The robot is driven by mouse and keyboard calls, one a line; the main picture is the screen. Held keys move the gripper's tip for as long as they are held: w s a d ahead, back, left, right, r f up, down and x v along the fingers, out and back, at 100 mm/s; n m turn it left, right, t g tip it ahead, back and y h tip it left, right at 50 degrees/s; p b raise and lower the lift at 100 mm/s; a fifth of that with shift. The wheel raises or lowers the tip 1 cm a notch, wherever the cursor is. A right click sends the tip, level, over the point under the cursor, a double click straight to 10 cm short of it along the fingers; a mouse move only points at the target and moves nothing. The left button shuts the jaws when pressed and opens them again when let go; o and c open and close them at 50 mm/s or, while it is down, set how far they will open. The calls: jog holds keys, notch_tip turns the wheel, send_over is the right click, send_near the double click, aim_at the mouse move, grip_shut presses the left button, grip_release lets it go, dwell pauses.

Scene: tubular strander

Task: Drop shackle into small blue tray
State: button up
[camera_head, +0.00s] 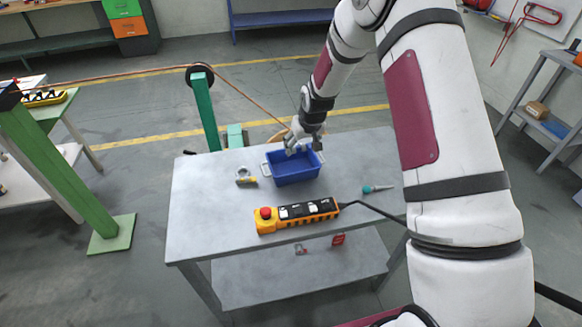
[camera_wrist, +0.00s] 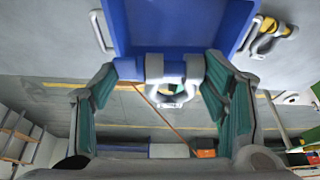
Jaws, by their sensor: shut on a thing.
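The small blue tray (camera_head: 271,178) stands on the grey table, and it fills the top middle of the wrist view (camera_wrist: 180,22). My gripper (camera_head: 300,146) is at the far side of the tray, over its rim in the head view. In the wrist view my gripper (camera_wrist: 165,72) has its teal-padded fingers closed on the shackle (camera_wrist: 171,66), a grey bow with a blue part at its left end. The shackle appears in front of the tray's edge. Its height above the tray cannot be told. In the head view the shackle is hard to make out.
A grey-and-yellow item (camera_head: 246,177) lies left of the tray. A yellow pendant control (camera_head: 297,214) with a red button and black cable lies in front. The table's left front (camera_head: 205,225) is clear.

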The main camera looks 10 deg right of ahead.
jog(key=o, duration=1.7)
jog(key=shift+o, duration=0.2)
jog(key=shift+f, duration=0.1)
jog(key=v, duration=1.2)
jog(key=s+r+b, duration=0.2)
jog(key=s+r, duration=1.3)
jog(key=r, duration=0.2)
jog(key=s+a+r+m+t, duration=0.1)
jog(key=s+r, duration=0.1)
jog(key=s, duration=1.5)
jog(key=shift+s+r+b, duration=0.2)
jog(key=shift+r+b, duration=0.15)
jog(key=shift+b, duration=0.05)
